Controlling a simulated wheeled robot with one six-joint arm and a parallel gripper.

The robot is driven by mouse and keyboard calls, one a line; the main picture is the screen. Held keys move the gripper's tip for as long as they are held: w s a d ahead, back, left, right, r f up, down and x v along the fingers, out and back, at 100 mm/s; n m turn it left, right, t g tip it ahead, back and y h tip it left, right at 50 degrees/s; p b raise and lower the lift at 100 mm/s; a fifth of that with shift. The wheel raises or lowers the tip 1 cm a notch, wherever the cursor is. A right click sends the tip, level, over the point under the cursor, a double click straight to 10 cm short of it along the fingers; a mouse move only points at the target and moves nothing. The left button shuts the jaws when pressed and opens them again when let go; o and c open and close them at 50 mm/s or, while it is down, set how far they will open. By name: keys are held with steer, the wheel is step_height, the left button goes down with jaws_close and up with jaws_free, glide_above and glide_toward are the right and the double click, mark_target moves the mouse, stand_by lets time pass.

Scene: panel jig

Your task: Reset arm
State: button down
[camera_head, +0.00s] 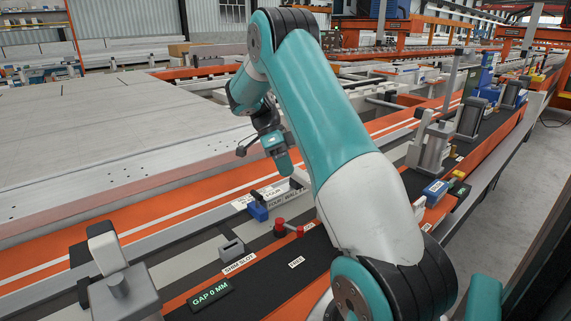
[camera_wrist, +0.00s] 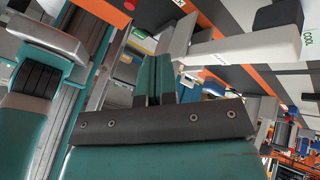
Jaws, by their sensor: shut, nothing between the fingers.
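My arm, teal and white, rises from the lower right of the head view and bends over at the top. My gripper (camera_head: 284,166) hangs at the left of the arm, over the orange rail side of the jig. In the wrist view the two teal fingers of my gripper (camera_wrist: 156,72) lie side by side, shut, with nothing between them. The gripper appears clear of the parts below it. My upper arm hides part of the jig behind it.
Below the gripper are a blue block (camera_head: 258,212) with a black handle, red knobs (camera_head: 280,228), a grey shim-slot block (camera_head: 231,249) and a "GAP 0 MM" display (camera_head: 210,293). Grey clamps stand at lower left (camera_head: 118,285) and right (camera_head: 432,147). A large grey panel (camera_head: 110,125) lies left.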

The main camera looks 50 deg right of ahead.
stand_by(0.5)
steer(key=a+r+n+t+h+p, duration=0.1)
steer(key=a+r+n+t, duration=0.15)
steer(key=a+n, duration=0.45)
steer(key=s+a+r+n+t+p, duration=0.1)
steer(key=a+r+n, duration=0.3)
steer(key=a+n, duration=0.35)
steer(key=a+r+n+t+h+p, duration=0.1)
steer(key=a+r+n, duration=0.3)
steer(key=a+n, duration=0.35)
steer(key=s+a+r+n+t+y+p, duration=0.1)
steer(key=s+a+r+n+t+y, duration=0.1)
steer(key=s+a+n, duration=1)
steer(key=s+a+r+y, duration=0.1)
steer(key=a+y, duration=0.1)
steer(key=a, duration=0.1)
steer(key=shift+a+p, duration=0.2)
steer(key=shift+p, duration=0.2)
steer(key=c, duration=1.4)
jaws_free()
steer(key=s+a+n, duration=0.1)
steer(key=s+y, duration=0.1)
steer(key=shift+s+a+r+n, duration=0.15)
steer(key=shift+s+a+n, duration=0.2)
steer(key=shift+a+n, duration=0.05)
steer(key=o, duration=0.3)
steer(key=shift+o, duration=0.2)
